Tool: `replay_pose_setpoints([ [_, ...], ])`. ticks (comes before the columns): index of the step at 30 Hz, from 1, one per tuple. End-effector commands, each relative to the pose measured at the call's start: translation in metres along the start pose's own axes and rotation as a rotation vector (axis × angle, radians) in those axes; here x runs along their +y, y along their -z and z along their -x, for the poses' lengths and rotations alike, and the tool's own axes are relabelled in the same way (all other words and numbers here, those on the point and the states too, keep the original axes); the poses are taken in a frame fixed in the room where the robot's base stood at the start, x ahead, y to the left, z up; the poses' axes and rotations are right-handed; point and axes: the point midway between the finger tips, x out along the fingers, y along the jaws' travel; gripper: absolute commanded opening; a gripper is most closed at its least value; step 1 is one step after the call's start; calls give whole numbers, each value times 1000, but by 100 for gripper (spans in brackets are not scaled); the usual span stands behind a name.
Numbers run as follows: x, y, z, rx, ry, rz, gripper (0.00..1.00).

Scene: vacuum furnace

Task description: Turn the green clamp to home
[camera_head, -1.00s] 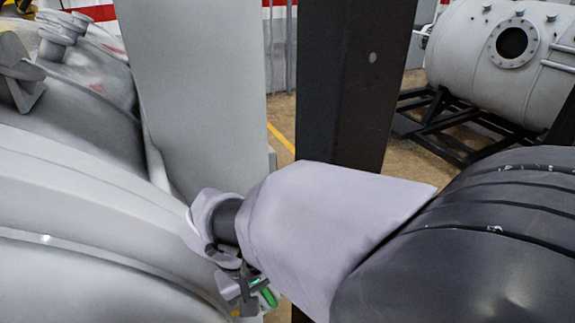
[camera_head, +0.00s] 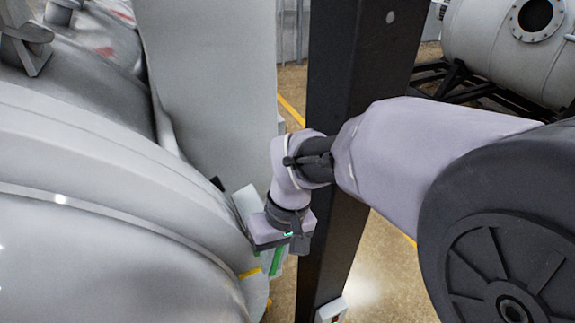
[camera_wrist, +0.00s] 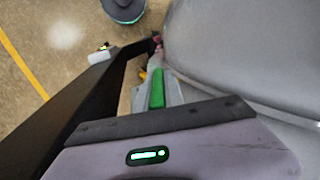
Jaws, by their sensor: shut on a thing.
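The green clamp (camera_head: 277,261) is a narrow green bar at the right edge of the large grey furnace shell, low in the middle of the head view. In the wrist view the green clamp (camera_wrist: 157,89) stands just past my gripper's body, beside the curved shell. My gripper (camera_wrist: 158,80) is at the clamp, with pale finger parts on both sides of the green bar, shut on it. In the head view my gripper (camera_head: 270,247) points down, and its body hides the upper part of the clamp. The clamp's pivot is not clear.
The furnace shell (camera_head: 110,210) fills the left side. A dark upright post (camera_head: 355,80) stands close behind my wrist. A yellow mark (camera_head: 250,273) shows near the clamp. Another grey vessel (camera_head: 490,50) on a black frame stands at the back right, with open floor before it.

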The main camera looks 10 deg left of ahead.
Motion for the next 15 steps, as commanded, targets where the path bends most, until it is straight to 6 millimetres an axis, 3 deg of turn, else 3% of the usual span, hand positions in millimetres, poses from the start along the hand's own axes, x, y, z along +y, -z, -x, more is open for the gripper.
replay_pose_setpoints([
  [10, -1, 1, 2, 4, 2, 1, 0],
  [11, -1, 1, 2, 4, 2, 1, 17],
  [12, -1, 1, 2, 4, 2, 1, 24],
  [14, 0, 1, 2, 4, 2, 1, 35],
  [15, 0, 1, 1, 3, 2, 0, 35],
])
